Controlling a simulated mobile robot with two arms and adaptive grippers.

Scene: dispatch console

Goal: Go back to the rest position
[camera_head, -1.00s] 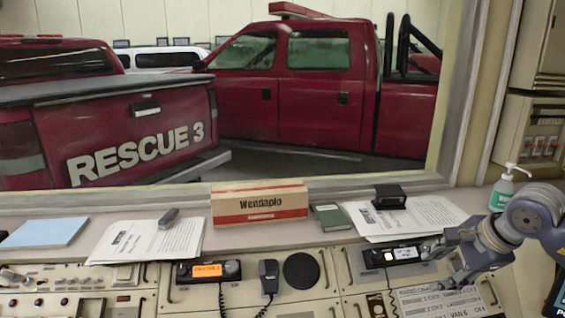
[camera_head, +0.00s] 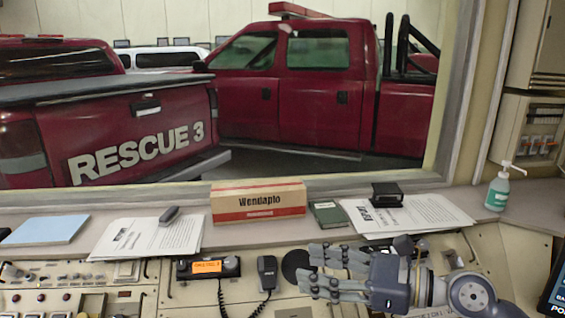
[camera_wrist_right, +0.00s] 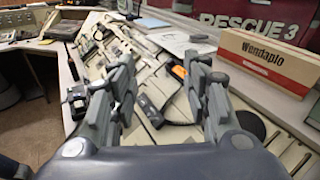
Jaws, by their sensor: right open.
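My right gripper (camera_head: 325,272) is over the right part of the console panel (camera_head: 345,305), coming in from the right. It is open, with nothing between its fingers. In the right wrist view my right gripper (camera_wrist_right: 160,95) shows its two fingers spread apart, with the console panel beneath and beyond them. In the head view the gripper hides part of the panel and partly overlaps the round black speaker (camera_head: 294,263). My left gripper is not in view.
On the ledge stand a Wendaplo box (camera_head: 258,201), a green box (camera_head: 328,215), a black device (camera_head: 387,195), papers (camera_head: 440,212) and a sanitizer bottle (camera_head: 498,192). A radio (camera_head: 208,267) and handset microphone (camera_head: 267,271) sit left of the gripper. A window is behind.

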